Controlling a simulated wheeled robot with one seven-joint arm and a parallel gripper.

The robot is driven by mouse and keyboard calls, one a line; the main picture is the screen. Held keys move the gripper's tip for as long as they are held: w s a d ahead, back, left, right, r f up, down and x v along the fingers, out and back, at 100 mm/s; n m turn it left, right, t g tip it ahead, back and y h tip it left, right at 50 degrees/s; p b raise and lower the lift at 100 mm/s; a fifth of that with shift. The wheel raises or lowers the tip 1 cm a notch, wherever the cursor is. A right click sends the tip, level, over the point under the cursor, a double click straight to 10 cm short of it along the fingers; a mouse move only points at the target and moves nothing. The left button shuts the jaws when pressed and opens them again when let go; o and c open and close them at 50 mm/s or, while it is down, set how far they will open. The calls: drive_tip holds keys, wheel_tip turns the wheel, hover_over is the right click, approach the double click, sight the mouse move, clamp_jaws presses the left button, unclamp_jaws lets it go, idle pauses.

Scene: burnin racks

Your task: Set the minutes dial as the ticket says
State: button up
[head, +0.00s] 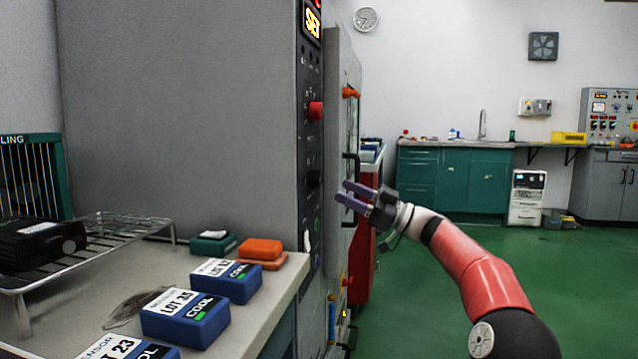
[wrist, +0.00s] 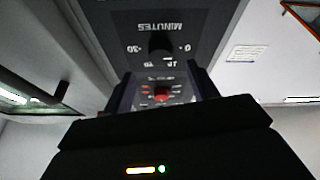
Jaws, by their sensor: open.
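The minutes dial (wrist: 160,46) is a black knob under upside-down MINUTES lettering in the wrist view, with scale numbers around it. A small light mark shows near the 10; I cannot surely read the dial's setting. My gripper (wrist: 164,86) is open and empty. Its two fingers stand apart in front of the panel (wrist: 205,22), with a red knob (wrist: 161,91) seen between them and the dial beyond. In the head view my gripper (head: 350,197) is right of the tall grey cabinet's edge-on front. No ticket is readable in either view.
The grey cabinet (head: 180,110) has a lit SET display (head: 313,20) and a red knob (head: 316,111) on its front. Blue lot boxes (head: 185,325) and a wire rack (head: 95,240) occupy the bench. Green floor (head: 560,270) at right is clear.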

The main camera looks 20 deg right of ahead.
sight(321, 180)
drive_tip(key=p+x, duration=0.1)
drive_tip(key=x, duration=0.5)
drive_tip(key=shift+c, duration=0.2)
drive_tip(key=c, duration=0.9)
drive_tip(key=shift+c, duration=0.2)
